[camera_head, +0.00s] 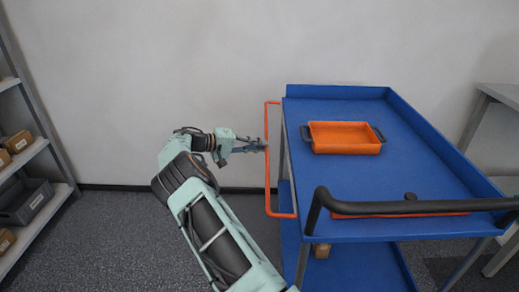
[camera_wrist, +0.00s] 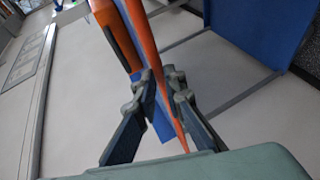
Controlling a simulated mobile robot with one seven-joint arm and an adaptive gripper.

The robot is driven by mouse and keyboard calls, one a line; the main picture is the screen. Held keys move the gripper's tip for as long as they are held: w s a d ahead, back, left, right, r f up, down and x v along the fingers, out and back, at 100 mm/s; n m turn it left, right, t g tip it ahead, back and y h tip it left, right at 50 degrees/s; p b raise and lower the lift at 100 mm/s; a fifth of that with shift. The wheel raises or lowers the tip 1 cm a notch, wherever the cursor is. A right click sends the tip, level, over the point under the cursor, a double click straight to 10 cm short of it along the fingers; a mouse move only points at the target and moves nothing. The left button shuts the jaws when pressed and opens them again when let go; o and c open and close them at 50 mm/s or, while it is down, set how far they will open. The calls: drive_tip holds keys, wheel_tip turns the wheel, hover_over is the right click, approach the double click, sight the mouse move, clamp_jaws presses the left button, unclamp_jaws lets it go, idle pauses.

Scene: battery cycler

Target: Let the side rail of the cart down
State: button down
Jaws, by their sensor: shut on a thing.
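The cart (camera_head: 350,225) has a blue top deck and stands at the right of the head view. Its orange side rail (camera_head: 267,180) is a thin bent bar standing out beyond the deck's left edge, its ends turning in toward the cart. I cannot tell its exact tilt. My gripper (camera_head: 262,148) reaches it from the left and is shut on the middle of the long bar. In the wrist view the rail (camera_wrist: 148,45) runs between the two fingers of my gripper (camera_wrist: 160,80); the fingers hide part of it.
An orange tray (camera_head: 344,146) with dark handles sits on the deck. A black push handle (camera_head: 420,207) crosses the cart's near end. Shelves with boxes (camera_head: 28,200) stand at the far left, a grey table (camera_head: 502,94) at the right. Floor left of the cart is clear.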

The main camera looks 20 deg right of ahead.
drive_tip(key=shift+f, duration=0.35)
drive_tip(key=c, duration=2)
unclamp_jaws()
drive_tip(key=v, duration=1.2)
